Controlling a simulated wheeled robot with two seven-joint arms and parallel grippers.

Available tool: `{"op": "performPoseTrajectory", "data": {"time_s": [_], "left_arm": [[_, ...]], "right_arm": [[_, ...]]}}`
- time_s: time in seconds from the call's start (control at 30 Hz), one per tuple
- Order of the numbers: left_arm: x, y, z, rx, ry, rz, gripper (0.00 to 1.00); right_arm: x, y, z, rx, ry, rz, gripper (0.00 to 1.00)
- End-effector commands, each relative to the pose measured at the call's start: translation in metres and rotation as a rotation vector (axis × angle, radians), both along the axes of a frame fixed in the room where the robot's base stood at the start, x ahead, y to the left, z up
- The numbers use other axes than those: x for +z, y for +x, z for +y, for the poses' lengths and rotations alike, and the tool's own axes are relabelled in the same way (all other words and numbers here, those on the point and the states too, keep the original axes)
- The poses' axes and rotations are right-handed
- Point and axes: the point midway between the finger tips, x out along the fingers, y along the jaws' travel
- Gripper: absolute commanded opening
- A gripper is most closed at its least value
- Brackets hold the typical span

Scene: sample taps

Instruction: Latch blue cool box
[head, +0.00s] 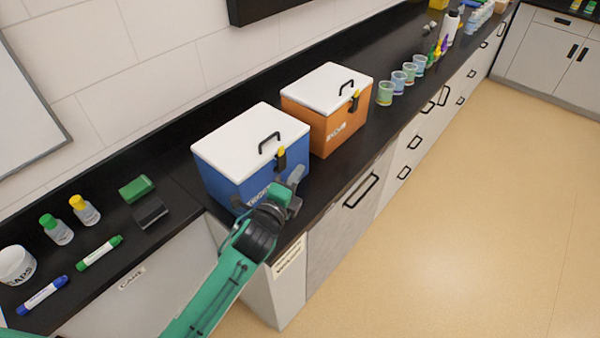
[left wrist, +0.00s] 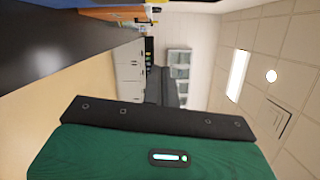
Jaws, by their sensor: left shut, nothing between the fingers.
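The blue cool box (head: 222,180) stands on the black counter with its white lid (head: 245,138) down. A black handle (head: 268,142) is on the lid. A black latch with a yellow tip (head: 281,156) is at the lid's front edge; I cannot tell whether it is fastened. My left gripper (head: 296,176) is shut and empty, close to the front of the box just below and right of the latch. I cannot tell whether it touches the box. My arm hides the lower front of the box. My right gripper is not in view.
An orange cool box (head: 345,130) with a similar latch stands close behind to the right. Several cups (head: 385,94) line the counter beyond it. Bottles (head: 56,229), markers (head: 99,252) and a white tub (head: 15,265) lie at left. The floor (head: 480,210) at right is clear.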

Motion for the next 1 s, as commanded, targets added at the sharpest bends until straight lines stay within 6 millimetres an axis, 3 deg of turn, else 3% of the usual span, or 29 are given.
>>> {"op": "performPoseTrajectory", "data": {"time_s": [0.17,0.33,0.5,0.7,1.0], "left_arm": [[-0.005,-0.025,0.010,0.000,0.001,0.001,0.00],[-0.004,-0.051,0.021,-0.001,0.001,0.001,0.00],[-0.003,-0.070,0.028,-0.001,0.002,0.000,0.00],[-0.001,-0.077,0.031,0.000,0.001,0.000,0.00],[-0.001,-0.077,0.031,0.000,0.001,0.000,0.00]], "right_arm": [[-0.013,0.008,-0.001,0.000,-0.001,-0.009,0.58],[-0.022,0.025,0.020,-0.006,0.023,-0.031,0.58],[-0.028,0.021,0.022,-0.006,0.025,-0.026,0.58],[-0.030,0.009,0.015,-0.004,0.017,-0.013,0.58],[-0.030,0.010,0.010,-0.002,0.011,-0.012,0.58]]}}
